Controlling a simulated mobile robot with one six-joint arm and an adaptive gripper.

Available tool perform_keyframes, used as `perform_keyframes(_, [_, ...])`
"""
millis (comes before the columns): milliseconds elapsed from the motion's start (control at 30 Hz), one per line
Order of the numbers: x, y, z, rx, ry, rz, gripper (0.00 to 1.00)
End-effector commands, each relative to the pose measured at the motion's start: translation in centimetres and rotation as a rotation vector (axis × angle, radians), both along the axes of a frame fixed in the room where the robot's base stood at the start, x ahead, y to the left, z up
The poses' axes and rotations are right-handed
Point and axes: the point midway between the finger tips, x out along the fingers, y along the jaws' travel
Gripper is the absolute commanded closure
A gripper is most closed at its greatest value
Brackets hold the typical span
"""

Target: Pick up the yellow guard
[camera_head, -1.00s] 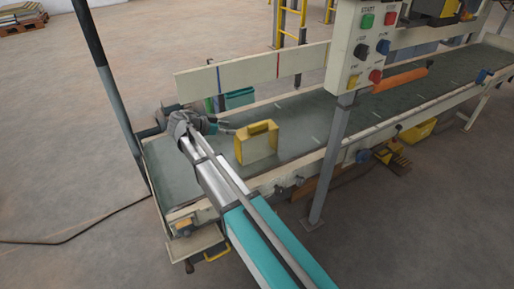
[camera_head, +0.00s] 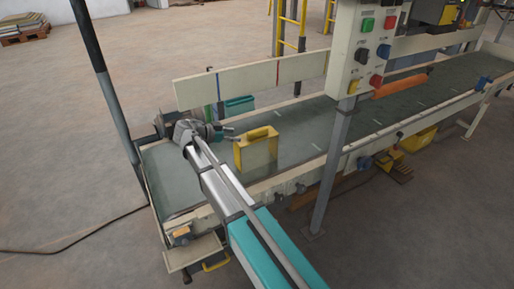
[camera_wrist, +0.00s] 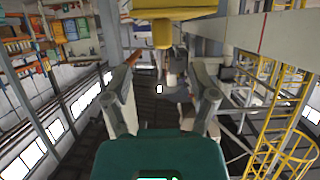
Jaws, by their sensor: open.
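The yellow guard (camera_head: 257,154) stands upright on the conveyor belt, a box-like frame with pale inner faces and a yellow handle on top. My gripper (camera_head: 229,133) is just left of it, low over the belt, with its fingers pointing toward its upper left edge. The fingers look apart from the guard, but the exact gap is hard to tell. In the wrist view my gripper (camera_wrist: 162,84) is open with nothing between its fingers. A yellow part, seemingly the guard (camera_wrist: 165,14), shows at the top edge of that view, beyond the fingertips.
The conveyor belt (camera_head: 300,124) runs to the back right, with a cream side board (camera_head: 250,80) behind the guard. A control panel (camera_head: 367,45) on a grey post stands to the right. A dark post (camera_head: 103,75) rises at the left. A teal bin (camera_head: 239,105) sits behind the belt.

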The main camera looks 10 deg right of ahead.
Motion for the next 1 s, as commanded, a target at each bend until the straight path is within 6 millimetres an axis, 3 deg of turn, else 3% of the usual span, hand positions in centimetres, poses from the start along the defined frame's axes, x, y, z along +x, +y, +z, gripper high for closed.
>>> perform_keyframes(300, [1.3,-3.8,-1.8,0.000,0.000,0.000,0.26])
perform_keyframes(833, [1.5,-4.6,-2.0,0.000,0.000,0.000,0.26])
perform_keyframes(1000, [1.9,-5.6,-2.3,0.000,-0.001,-0.001,0.26])
